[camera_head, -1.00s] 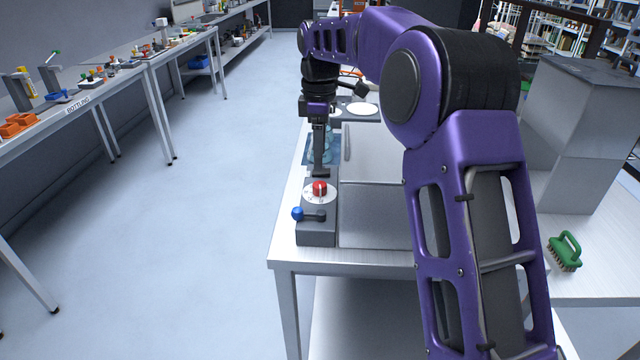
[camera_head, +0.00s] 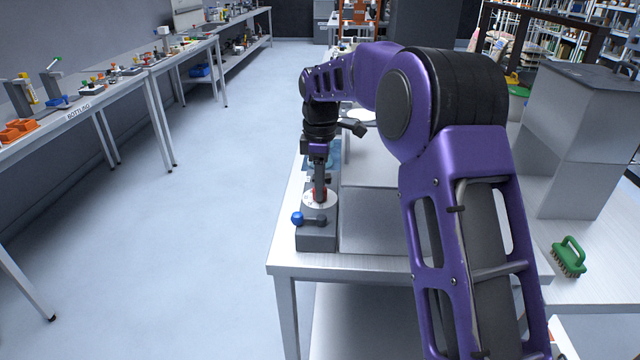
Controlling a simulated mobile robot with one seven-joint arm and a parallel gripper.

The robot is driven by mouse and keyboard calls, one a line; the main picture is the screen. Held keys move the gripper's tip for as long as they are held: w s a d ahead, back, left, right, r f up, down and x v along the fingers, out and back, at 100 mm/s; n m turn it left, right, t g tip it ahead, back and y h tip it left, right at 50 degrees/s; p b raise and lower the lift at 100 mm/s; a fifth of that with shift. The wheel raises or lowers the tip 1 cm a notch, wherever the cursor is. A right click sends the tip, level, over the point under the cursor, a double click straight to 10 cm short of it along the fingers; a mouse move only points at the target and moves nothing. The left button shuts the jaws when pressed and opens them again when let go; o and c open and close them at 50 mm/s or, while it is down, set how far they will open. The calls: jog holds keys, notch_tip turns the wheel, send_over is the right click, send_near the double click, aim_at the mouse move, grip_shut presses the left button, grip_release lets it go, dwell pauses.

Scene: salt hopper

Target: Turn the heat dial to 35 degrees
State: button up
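The heat dial is a red knob (camera_head: 323,196) on a round white plate (camera_head: 320,204), set on a dark grey control box (camera_head: 316,238) at the near left corner of the metal bench. A lever with a blue ball end (camera_head: 297,218) sits on the box just in front of the dial. My gripper (camera_head: 320,188) points down at the red knob, and its fingers cover most of it. I cannot tell whether the fingers touch or grip the knob. The dial's markings are too small to read, so its setting cannot be told.
A metal bench top (camera_head: 385,265) carries the box and a flat grey unit beside it. A green brush (camera_head: 568,256) lies at the right near a tall grey block (camera_head: 580,140). The floor (camera_head: 220,200) to the left is clear, with long side tables beyond.

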grip_shut()
jog(key=shift+m+p, duration=0.3)
jog(key=shift+r+m+p, duration=0.15)
jog(key=shift+m+p, duration=0.8)
jog(key=shift+m, duration=0.25)
jog(key=shift+m+p, duration=1.1)
jog(key=shift+m, duration=1.2)
jog(key=o, duration=0.6)
grip_release()
